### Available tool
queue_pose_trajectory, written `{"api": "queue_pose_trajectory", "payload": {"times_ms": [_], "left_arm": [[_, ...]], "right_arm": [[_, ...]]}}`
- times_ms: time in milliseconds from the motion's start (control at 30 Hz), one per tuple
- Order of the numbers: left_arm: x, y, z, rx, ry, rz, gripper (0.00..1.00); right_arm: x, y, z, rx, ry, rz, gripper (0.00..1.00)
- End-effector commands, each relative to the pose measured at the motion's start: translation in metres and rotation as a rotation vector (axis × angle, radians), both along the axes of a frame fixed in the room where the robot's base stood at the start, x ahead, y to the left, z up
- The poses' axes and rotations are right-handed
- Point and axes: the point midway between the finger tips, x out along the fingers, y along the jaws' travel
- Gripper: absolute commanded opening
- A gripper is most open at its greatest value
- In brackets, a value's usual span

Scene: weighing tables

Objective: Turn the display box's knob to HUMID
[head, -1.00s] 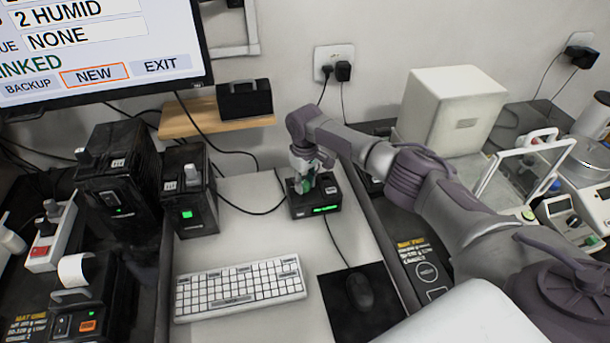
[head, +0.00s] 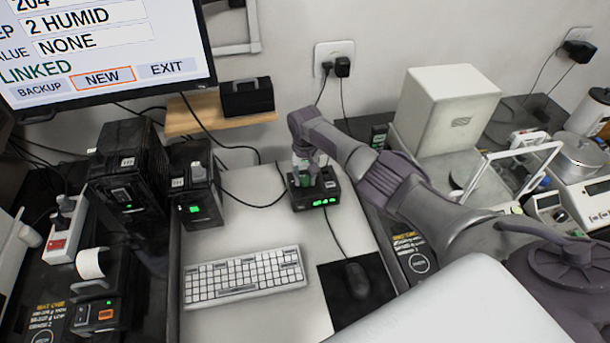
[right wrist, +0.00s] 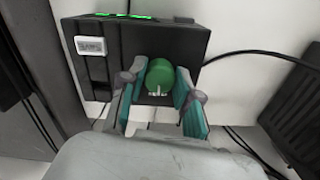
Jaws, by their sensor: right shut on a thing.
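The display box (head: 328,190) is a small black box with a lit green display, standing at the back of the white desk. It also shows in the right wrist view (right wrist: 190,45). Its round green knob (right wrist: 160,76) has a pale mark on its near side. My right gripper (right wrist: 158,80) is shut on the knob, with one teal-padded finger on each side. In the head view the right gripper (head: 307,178) is over the box top and hides most of the knob. The knob's setting cannot be read. My left gripper is not in view.
A monitor (head: 110,50) reads "2 HUMID", "NONE" and "LINKED". A keyboard (head: 245,277) and a mouse (head: 357,280) lie in front of the box. Black devices (head: 195,190) stand to the left. A cream box (head: 450,110) and a balance are to the right.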

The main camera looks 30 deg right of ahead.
Motion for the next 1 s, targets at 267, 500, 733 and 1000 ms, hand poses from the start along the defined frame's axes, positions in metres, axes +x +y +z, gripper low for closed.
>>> {"api": "queue_pose_trajectory", "payload": {"times_ms": [267, 500, 733, 1000], "left_arm": [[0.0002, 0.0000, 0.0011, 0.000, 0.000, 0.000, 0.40], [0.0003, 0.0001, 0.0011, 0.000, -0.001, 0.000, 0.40], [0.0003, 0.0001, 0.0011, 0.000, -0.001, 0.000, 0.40], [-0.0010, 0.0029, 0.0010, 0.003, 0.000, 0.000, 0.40]], "right_arm": [[0.0010, -0.0003, 0.0006, -0.002, -0.004, -0.017, 0.00], [0.0012, -0.0004, 0.0008, -0.002, -0.004, -0.017, 0.00], [0.0009, -0.0002, 0.0006, -0.001, -0.003, -0.016, 0.57], [0.0007, -0.0002, 0.0027, 0.000, -0.002, -0.016, 0.57]]}}
